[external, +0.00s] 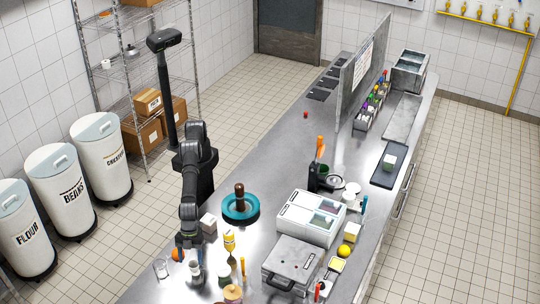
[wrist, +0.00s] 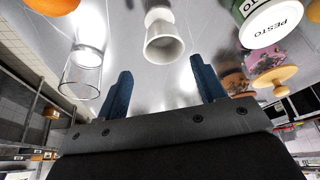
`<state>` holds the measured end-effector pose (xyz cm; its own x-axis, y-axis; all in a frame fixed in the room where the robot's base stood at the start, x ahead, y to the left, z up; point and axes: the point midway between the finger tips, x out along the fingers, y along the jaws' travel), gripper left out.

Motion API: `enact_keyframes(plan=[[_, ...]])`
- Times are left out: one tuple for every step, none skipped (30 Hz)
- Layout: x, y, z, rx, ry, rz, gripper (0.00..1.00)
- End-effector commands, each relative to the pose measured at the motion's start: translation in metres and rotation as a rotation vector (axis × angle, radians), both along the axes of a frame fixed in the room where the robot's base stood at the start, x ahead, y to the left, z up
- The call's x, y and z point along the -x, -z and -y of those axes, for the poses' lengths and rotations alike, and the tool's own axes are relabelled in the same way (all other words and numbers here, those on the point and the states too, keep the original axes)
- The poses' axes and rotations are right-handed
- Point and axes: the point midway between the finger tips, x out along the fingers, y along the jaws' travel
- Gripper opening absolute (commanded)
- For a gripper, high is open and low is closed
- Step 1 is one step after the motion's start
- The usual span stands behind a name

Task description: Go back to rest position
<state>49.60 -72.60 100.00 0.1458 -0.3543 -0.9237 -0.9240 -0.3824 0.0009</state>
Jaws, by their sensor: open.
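My gripper (external: 189,241) is low over the near left part of the steel counter, with my arm reaching down to it. In the wrist view its two blue fingers (wrist: 161,66) stand wide apart with nothing between them. A small white cup (wrist: 164,45) with a narrow waist is just beyond the fingertips, apart from them. A clear glass (wrist: 82,72) is to the left of the fingers.
A pesto jar (wrist: 268,24) and a wooden-lidded jar (wrist: 275,72) are to the right in the wrist view. An orange (external: 177,254) lies near my gripper. A teal dish (external: 257,210) and white containers (external: 310,215) stand farther right. The counter's far left stretch is mostly clear.

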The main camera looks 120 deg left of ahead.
Motion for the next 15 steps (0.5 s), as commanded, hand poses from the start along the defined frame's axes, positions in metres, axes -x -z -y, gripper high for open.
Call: enact_keyframes(plan=[[0.006, -0.004, 0.001, 0.001, 0.002, 0.001, 0.63], [0.009, -0.006, 0.001, 0.001, 0.002, 0.001, 0.63], [0.013, -0.008, 0.001, 0.000, 0.002, 0.001, 0.63], [0.016, -0.010, 0.001, 0.000, 0.002, 0.000, 0.63], [0.019, -0.012, 0.001, 0.000, 0.002, 0.001, 0.63], [0.025, -0.015, 0.002, 0.000, 0.003, 0.000, 0.63], [0.029, -0.018, 0.002, 0.002, 0.003, 0.001, 0.63], [0.033, -0.020, 0.002, 0.001, 0.002, 0.000, 0.63], [0.039, -0.023, 0.003, 0.001, 0.002, 0.000, 0.63], [0.044, -0.027, 0.003, 0.001, 0.003, 0.001, 0.63], [0.049, -0.030, 0.003, 0.001, 0.003, 0.001, 0.63], [0.055, -0.033, 0.004, 0.000, 0.004, -0.001, 0.63], [0.060, -0.037, 0.004, 0.001, 0.003, 0.001, 0.63], [0.066, -0.039, 0.005, 0.001, 0.003, 0.001, 0.63], [0.072, -0.044, 0.005, 0.001, 0.003, 0.001, 0.63]])
